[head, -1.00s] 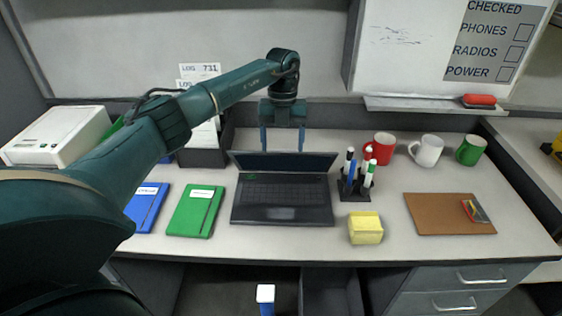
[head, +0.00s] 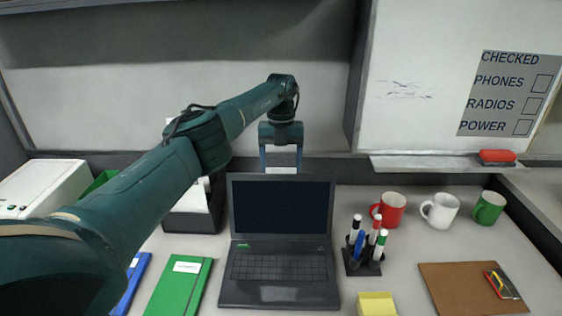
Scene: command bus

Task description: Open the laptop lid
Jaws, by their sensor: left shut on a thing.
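The black laptop (head: 278,282) sits on the desk, its keyboard facing me. Its lid (head: 281,207) stands raised, close to upright, with the dark screen showing. My left gripper (head: 281,168) points down at the middle of the lid's top edge, one finger on each side in the picture, and is shut on the lid. The fingertips reach the top edge and their lower ends are partly hidden there. My right gripper is not in view.
A pen holder (head: 362,258) with several markers stands right of the laptop. A yellow block (head: 376,304), a clipboard (head: 470,288) and three mugs (head: 440,210) are further right. A green notebook (head: 180,288) lies left, with a dark file box (head: 197,212) behind it.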

